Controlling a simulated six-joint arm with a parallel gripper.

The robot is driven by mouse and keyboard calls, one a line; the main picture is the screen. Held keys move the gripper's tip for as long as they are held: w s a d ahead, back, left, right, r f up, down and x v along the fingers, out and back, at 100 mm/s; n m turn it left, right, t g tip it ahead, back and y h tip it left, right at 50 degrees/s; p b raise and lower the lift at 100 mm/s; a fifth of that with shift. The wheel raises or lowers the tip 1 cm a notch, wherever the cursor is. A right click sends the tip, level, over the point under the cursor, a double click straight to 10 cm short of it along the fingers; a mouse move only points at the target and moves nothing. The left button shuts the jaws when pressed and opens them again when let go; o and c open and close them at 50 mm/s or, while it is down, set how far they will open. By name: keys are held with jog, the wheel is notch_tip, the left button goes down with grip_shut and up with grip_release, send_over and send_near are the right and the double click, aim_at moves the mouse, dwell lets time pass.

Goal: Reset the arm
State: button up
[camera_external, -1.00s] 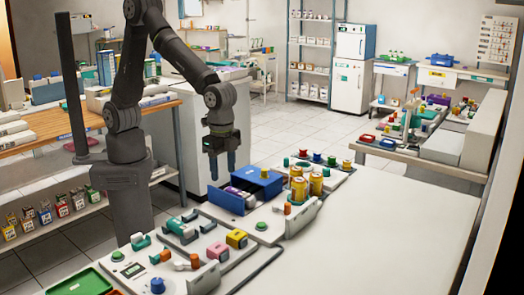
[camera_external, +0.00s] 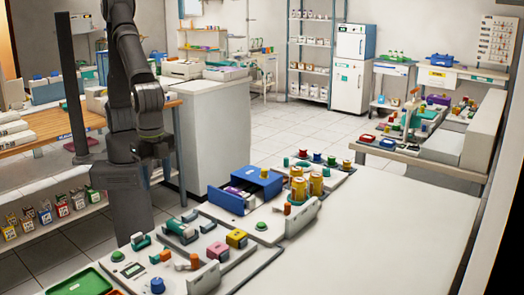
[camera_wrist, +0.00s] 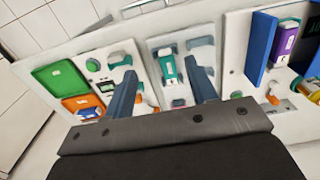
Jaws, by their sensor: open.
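My arm is folded back close to its own column at the left of the external view. My gripper (camera_wrist: 164,95) shows in the wrist view as two blue fingers spread apart, with nothing held between them. In the external view the fingers are hidden or too dark to make out. Beyond the fingers in the wrist view lies the white panel with a teal-and-white device (camera_wrist: 168,68) on it. The fingers appear to be above the panel and apart from it.
A blue open drawer box (camera_external: 238,192) holds a purple item. Yellow cans (camera_external: 298,188) stand beside it. A green tray (camera_external: 78,281) is at the front left. A white cabinet (camera_external: 215,130) stands behind my arm. The white table top (camera_external: 390,225) at right is clear.

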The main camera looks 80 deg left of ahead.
jog(key=shift+w+d+f, duration=0.1)
jog(key=shift+w+f, duration=0.4)
jog(key=shift+f, duration=0.25)
jog(key=o, duration=0.8)
jog(key=shift+o, duration=1.3)
jog(key=shift+w, duration=0.15)
jog(key=w+a+r+n+h, duration=0.1)
jog(key=w+a+r+n, duration=0.2)
jog(key=w+a+n, duration=0.45)
jog(key=w+a+r+n+t+h, duration=0.15)
jog(key=w+a+r+n, duration=0.25)
jog(key=w+a, duration=0.55)
jog(key=w+a+r+n+h, duration=0.2)
jog(key=w+a+r+n, duration=0.1)
jog(key=w+a+n, duration=0.45)
jog(key=shift+m, duration=0.7)
jog(key=x, duration=0.6)
jog(key=a+x, duration=0.1)
jog(key=x, duration=0.2)
jog(key=shift+w+f, duration=0.35)
jog(key=shift+f, duration=0.15)
